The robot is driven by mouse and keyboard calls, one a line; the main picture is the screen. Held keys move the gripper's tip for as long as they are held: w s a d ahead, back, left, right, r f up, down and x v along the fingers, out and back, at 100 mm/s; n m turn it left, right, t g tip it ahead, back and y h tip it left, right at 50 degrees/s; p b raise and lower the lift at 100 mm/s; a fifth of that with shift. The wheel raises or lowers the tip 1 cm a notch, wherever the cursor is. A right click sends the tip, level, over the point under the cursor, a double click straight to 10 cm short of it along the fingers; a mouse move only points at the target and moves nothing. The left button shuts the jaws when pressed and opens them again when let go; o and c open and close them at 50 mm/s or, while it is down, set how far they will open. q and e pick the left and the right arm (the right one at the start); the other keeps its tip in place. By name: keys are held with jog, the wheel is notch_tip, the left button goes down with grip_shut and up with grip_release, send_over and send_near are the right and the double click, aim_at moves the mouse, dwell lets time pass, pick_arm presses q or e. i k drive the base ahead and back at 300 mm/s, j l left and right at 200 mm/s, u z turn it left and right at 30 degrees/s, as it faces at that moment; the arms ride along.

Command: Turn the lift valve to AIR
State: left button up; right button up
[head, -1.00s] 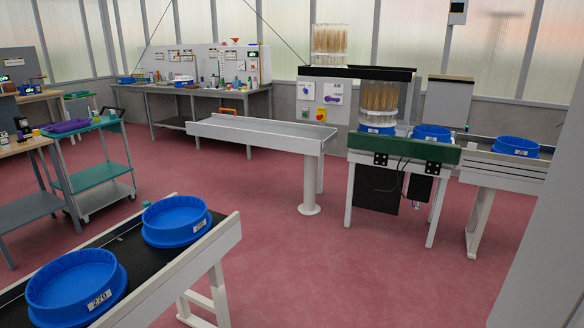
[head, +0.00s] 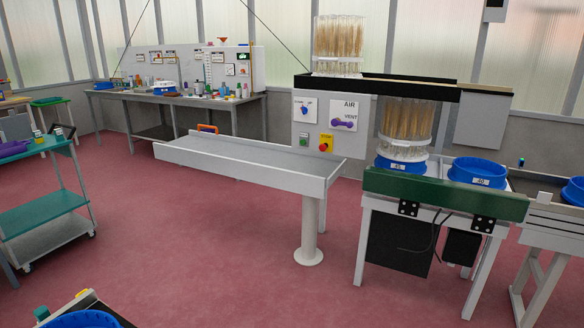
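The lift valve (head: 343,123) is a purple handle on a white plate at the upper right of the grey control panel. The plate reads AIR above and VENT below. The handle lies about level, tilted slightly, below the AIR label. Neither gripper shows in the head view. The panel stands some way ahead, behind the white metal table.
A long white table (head: 232,167) stands before the panel. To the right, a green-fronted conveyor (head: 440,194) carries blue tubs, one under a clear cylinder of wheat ears (head: 406,122). A teal cart (head: 40,215) is at left. Red floor (head: 200,250) lies open in front.

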aim_at(335, 122)
jog(key=i+l, duration=0.15)
jog(key=l, duration=0.2)
jog(key=i+l, duration=0.15)
jog(key=l, duration=0.15)
jog(key=i+l, duration=0.1)
jog(key=l, duration=0.25)
jog(key=i+l, duration=0.15)
jog(key=l, duration=0.15)
jog(key=i+l, duration=0.15)
jog(key=l, duration=0.2)
jog(key=i+l+u, duration=0.1)
jog(key=i+l, duration=0.3)
jog(key=i, duration=0.25)
jog(key=i+l, duration=0.45)
jog(key=i, duration=0.15)
jog(key=u, duration=0.05)
